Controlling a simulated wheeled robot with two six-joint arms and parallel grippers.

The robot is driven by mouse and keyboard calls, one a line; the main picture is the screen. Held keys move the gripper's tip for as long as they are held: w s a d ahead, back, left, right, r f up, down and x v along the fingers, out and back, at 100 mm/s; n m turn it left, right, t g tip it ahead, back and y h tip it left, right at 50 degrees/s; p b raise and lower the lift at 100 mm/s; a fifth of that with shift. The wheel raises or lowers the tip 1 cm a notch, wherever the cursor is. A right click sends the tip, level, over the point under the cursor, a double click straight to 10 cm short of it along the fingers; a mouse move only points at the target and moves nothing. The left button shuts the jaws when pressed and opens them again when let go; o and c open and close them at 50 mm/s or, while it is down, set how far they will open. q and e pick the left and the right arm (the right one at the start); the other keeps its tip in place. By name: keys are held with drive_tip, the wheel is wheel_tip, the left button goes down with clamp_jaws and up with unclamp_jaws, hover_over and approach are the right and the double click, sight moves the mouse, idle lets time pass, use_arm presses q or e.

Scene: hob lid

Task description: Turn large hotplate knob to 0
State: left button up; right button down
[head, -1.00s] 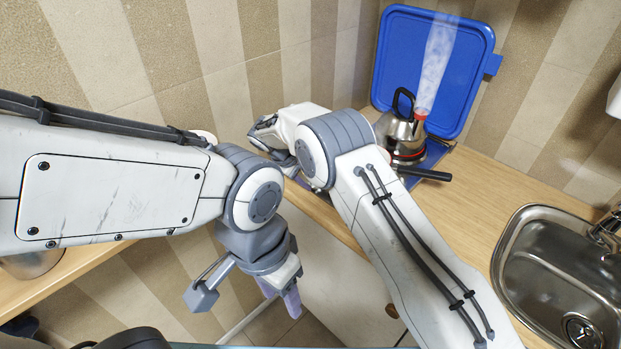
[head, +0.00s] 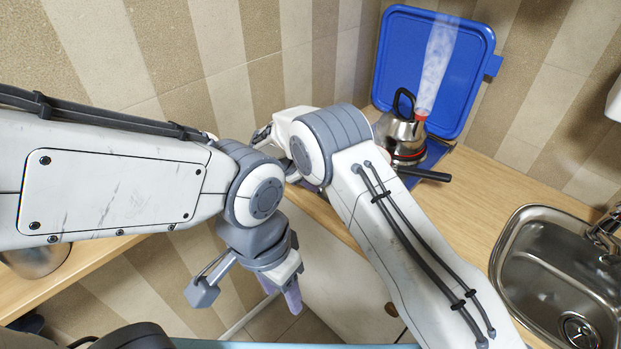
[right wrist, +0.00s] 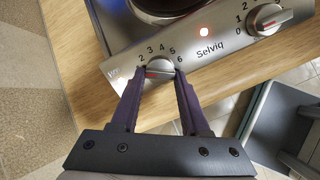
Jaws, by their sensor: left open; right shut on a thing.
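In the right wrist view my right gripper (right wrist: 160,73) is shut on a silver knob (right wrist: 160,67) on the steel front panel of the hob (right wrist: 118,75). Digits 2 to 6 show around this knob; its lower digits are hidden by the left finger. A red mark shows on its face. A second knob (right wrist: 266,19) with 0, 1 and 2 beside it is at the upper right. A dark hotplate (right wrist: 163,7) shows at the top edge. My left gripper (head: 290,288) is open, hangs down and is away from the hob. My right fingers are hidden in the head view.
A steaming steel kettle (head: 401,132) stands before the upright blue lid (head: 428,75). A black handle (head: 425,173) juts over the wooden counter (head: 470,205). A sink (head: 560,270) is at the right.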

drive_tip(key=n+p, duration=0.1)
drive_tip(key=n, duration=0.5)
drive_tip(key=shift+s+n+t+y+p, duration=0.2)
drive_tip(key=shift+n+t+y+p, duration=0.1)
drive_tip(key=shift+p, duration=0.1)
idle(0.3)
drive_tip(key=shift+c, duration=2)
unclamp_jaws()
drive_tip(key=b+v, duration=0.2)
drive_tip(key=v, duration=0.8)
drive_tip(key=shift+s+r, duration=0.15)
drive_tip(key=shift+s, duration=0.05)
